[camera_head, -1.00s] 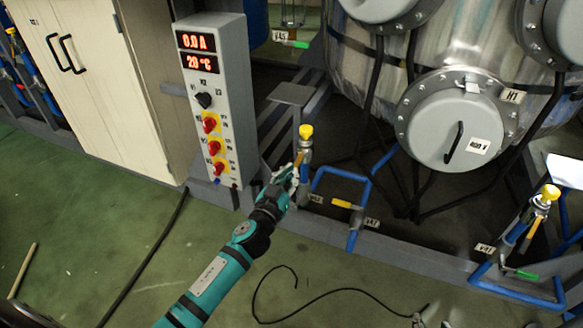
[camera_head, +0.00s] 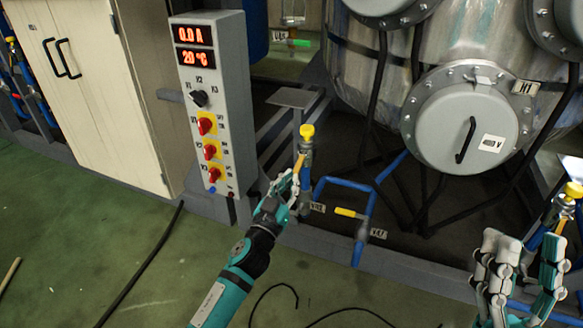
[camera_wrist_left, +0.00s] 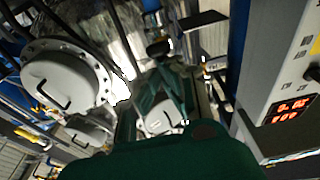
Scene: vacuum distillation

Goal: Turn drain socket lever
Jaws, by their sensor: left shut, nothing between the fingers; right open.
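A drain valve with a yellow cap (camera_head: 306,132) stands upright on the frame beside the tank. A yellow lever (camera_head: 298,163) slants down along its left side. My left gripper (camera_head: 287,187) is shut and empty, beside the lower part of this lever; I cannot tell whether it touches it. In the left wrist view its dark green fingers (camera_wrist_left: 160,52) reach up the middle, and the lever is not clear there. My right gripper (camera_head: 519,268) is open and empty at the lower right, in front of a second yellow-capped valve (camera_head: 573,190) that it partly hides.
A control box (camera_head: 214,105) with red knobs stands left of the valve. Blue pipes carry another valve with a yellow handle (camera_head: 348,212) to the right. The tank's round cover (camera_head: 450,130) is behind. A black cable lies on the green floor (camera_head: 100,235).

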